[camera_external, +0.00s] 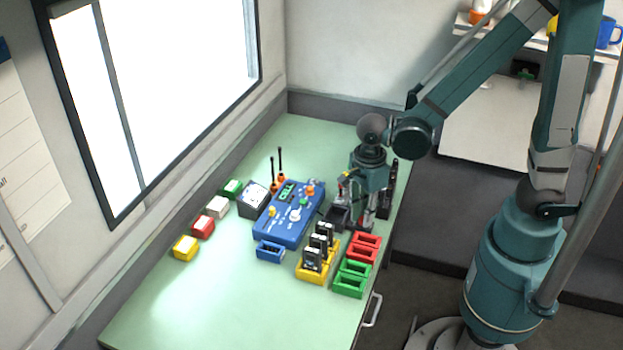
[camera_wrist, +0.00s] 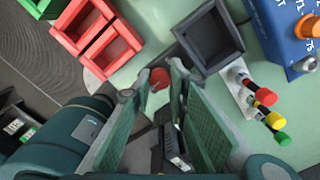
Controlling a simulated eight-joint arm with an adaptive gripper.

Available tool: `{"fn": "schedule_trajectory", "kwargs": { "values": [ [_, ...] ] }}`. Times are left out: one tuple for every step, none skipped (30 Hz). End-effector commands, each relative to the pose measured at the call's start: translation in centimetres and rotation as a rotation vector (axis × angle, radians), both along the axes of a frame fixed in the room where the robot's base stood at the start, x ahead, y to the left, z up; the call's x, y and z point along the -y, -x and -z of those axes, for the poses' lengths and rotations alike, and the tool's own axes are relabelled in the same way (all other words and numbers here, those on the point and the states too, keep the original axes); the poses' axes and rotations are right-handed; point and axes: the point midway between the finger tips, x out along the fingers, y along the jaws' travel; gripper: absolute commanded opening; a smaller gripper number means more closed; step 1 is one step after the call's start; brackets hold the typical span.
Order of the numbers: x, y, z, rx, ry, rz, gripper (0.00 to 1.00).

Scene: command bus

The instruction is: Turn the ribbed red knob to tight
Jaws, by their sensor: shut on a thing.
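My gripper (camera_wrist: 162,80) reaches down at the right edge of the green table, beside a dark tray. In the wrist view its two fingers stand either side of a small red knob (camera_wrist: 158,79) and are shut on it. Only part of the knob shows between the fingertips; its ribs and any tight mark cannot be made out. In the external view my gripper (camera_external: 366,222) hides the knob.
An empty dark tray (camera_wrist: 211,38) is close by. A plate with red, yellow and green handles (camera_wrist: 264,97) stands to the right. Red trays (camera_external: 364,247), green trays (camera_external: 351,278) and a blue console (camera_external: 288,212) crowd the area. The near left tabletop (camera_external: 190,310) is clear.

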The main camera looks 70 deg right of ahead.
Motion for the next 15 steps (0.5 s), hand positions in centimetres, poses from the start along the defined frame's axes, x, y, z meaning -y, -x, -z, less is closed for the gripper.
{"fn": "schedule_trajectory", "kwargs": {
  "values": [
    [0.04, -0.08, -0.02, 0.002, 0.001, 0.006, 0.05],
    [0.05, -0.09, -0.02, 0.002, 0.001, 0.008, 0.05],
    [0.06, -0.08, -0.02, 0.002, 0.001, 0.01, 0.05],
    [0.06, -0.08, -0.02, 0.002, 0.001, 0.011, 0.05],
    [0.06, -0.08, -0.02, 0.002, 0.001, 0.011, 0.05],
    [0.06, -0.08, -0.02, 0.002, 0.001, 0.011, 0.05],
    [0.05, -0.08, -0.02, 0.002, 0.001, 0.011, 0.05],
    [0.06, -0.08, -0.02, 0.002, 0.001, 0.011, 0.05],
    [0.06, -0.08, -0.02, 0.002, 0.001, 0.011, 0.05],
    [0.06, -0.08, -0.02, 0.002, 0.001, 0.011, 0.05],
    [0.06, -0.08, -0.02, 0.002, 0.001, 0.011, 0.05],
    [0.06, -0.08, -0.02, 0.002, 0.001, 0.011, 0.05],
    [0.06, -0.08, -0.02, 0.002, 0.001, 0.01, 0.2],
    [0.06, -0.07, -0.02, 0.002, 0.001, 0.01, 0.24],
    [0.06, -0.07, -0.02, 0.001, 0.001, 0.01, 0.24]
  ]
}}
